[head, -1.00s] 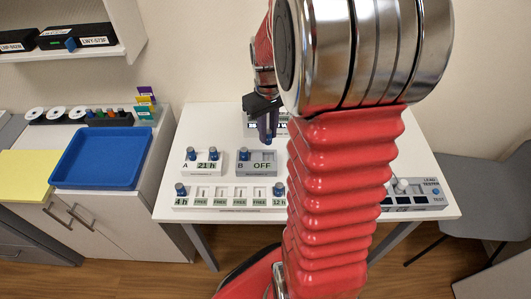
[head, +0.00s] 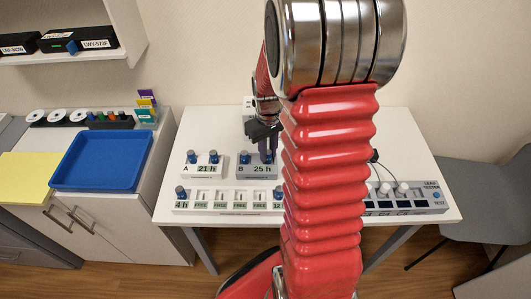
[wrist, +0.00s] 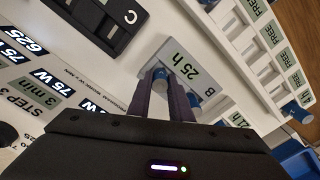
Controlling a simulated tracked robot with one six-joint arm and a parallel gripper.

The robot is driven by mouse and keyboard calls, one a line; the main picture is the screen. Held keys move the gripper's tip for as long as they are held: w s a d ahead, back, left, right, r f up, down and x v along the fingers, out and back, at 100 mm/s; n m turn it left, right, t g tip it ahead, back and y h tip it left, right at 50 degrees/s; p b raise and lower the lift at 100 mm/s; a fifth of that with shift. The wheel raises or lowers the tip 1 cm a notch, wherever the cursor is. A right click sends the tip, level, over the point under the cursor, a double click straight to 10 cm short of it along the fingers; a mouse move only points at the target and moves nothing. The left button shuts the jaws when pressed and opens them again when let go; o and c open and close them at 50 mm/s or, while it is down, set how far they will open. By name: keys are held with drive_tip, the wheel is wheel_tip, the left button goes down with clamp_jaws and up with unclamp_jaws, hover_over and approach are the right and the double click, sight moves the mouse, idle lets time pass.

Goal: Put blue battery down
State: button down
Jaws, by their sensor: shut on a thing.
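My gripper (head: 265,150) points down at the right slot of the grey unit marked B (head: 257,174), whose display reads 25 h. In the wrist view its dark fingers (wrist: 162,82) are shut on a blue battery (wrist: 159,74), which stands at that slot and seems seated in it. Fingers hide much of it. A second blue-topped battery (head: 245,157) stands in B's left slot. The wrist view also shows unit B (wrist: 176,55) and its second battery (wrist: 194,99).
White unit A (head: 202,172) holds two batteries and reads 21 h. A long slotted rack (head: 228,208), mostly marked FREE, lies in front, partly behind my arm. A lead tester (head: 425,203) is at right. A blue tray (head: 104,160) sits on the left cabinet.

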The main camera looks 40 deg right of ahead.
drive_tip(key=shift+f, duration=0.1)
drive_tip(key=c, duration=1.6)
unclamp_jaws()
wheel_tip(320, 180, up, 12)
drive_tip(key=shift+r, duration=0.1)
